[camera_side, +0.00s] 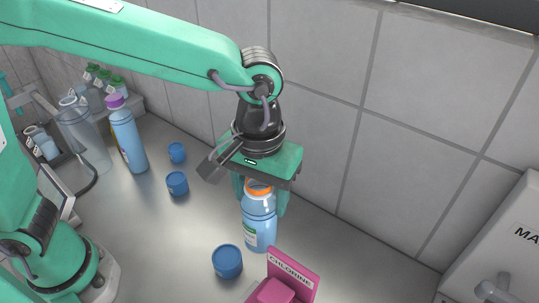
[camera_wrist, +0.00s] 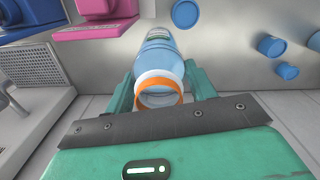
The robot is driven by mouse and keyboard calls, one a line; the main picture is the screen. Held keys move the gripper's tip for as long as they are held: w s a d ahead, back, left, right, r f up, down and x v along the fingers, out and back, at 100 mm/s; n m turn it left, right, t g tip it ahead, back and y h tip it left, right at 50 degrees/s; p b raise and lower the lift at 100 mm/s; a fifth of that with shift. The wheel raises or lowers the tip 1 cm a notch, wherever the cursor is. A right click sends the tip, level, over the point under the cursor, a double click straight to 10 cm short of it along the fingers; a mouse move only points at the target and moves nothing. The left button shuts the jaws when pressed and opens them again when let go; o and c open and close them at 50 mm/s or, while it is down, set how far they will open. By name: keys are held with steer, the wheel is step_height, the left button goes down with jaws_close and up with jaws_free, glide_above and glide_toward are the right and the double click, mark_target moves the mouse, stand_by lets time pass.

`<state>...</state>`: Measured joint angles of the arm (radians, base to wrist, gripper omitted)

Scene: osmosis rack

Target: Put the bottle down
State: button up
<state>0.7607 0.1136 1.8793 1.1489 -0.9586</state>
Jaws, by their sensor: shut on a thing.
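The light blue bottle (camera_side: 260,222) with an orange ring at its neck stands upright, or nearly so, between the fingers of my gripper (camera_side: 262,200). It has a green and white label low on its side. In the wrist view my gripper (camera_wrist: 160,92) is shut around the bottle (camera_wrist: 160,58), near its open neck. The bottle's base seems close to the grey worktop (camera_side: 170,240); I cannot tell whether it touches.
A blue cap (camera_side: 227,262) lies just left of the bottle, and a pink chlorine holder (camera_side: 291,272) stands to its front right. More blue caps (camera_side: 177,183) and a purple-capped bottle (camera_side: 127,138) are further left. The tiled wall (camera_side: 340,110) is behind.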

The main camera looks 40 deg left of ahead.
steer(key=w+a+f, duration=0.6)
steer(key=w+f, duration=0.1)
steer(key=w, duration=0.3)
steer(key=shift+f, duration=2.1)
steer(key=o, duration=1.6)
steer(key=shift+c, duration=0.2)
step_height(320, 180, up, 12)
